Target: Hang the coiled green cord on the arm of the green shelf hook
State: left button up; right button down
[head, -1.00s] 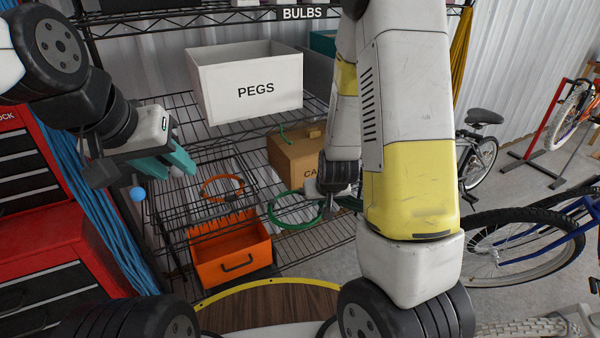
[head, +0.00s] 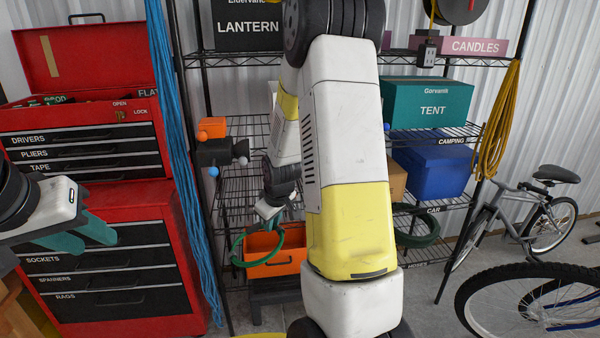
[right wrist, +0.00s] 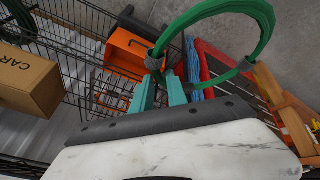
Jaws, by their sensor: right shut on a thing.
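The coiled green cord (head: 236,249) hangs as a loop from my right gripper (head: 270,211), which is shut on it in front of the shelf rack. In the right wrist view the cord (right wrist: 262,18) loops away from the teal fingertips (right wrist: 160,88), with grey bands on it. My left gripper (head: 82,237) is at the left edge, empty, its teal fingers apart, in front of the red tool cabinet. I cannot make out the green shelf hook now; my right arm covers the middle of the rack.
An orange bin (head: 285,264) stands behind the cord. A dark green coil (head: 415,232) lies on the lower right shelf. A black block with orange, blue and grey knobs (head: 214,151) is at the rack's left. Blue cord (head: 180,140) and yellow cord (head: 496,120) hang at the sides.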

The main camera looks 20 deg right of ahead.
jog(key=w+d+r+n+t+y, duration=0.1)
jog(key=d+r+n+t, duration=0.4)
jog(key=d+n, duration=0.5)
jog(key=d+r+n+t+y, duration=0.1)
jog(key=d+r+n+t, duration=0.2)
jog(key=d+r+n, duration=0.75)
jog(key=w+f+n, duration=0.2)
jog(key=w+f, duration=0.3)
jog(key=w, duration=0.6)
jog(key=shift+w+d+f, duration=0.3)
jog(key=shift+w, duration=0.1)
dwell(1.0)
dwell(0.5)
jog(key=c, duration=1.2)
grip_release()
jog(key=shift+c, duration=0.2)
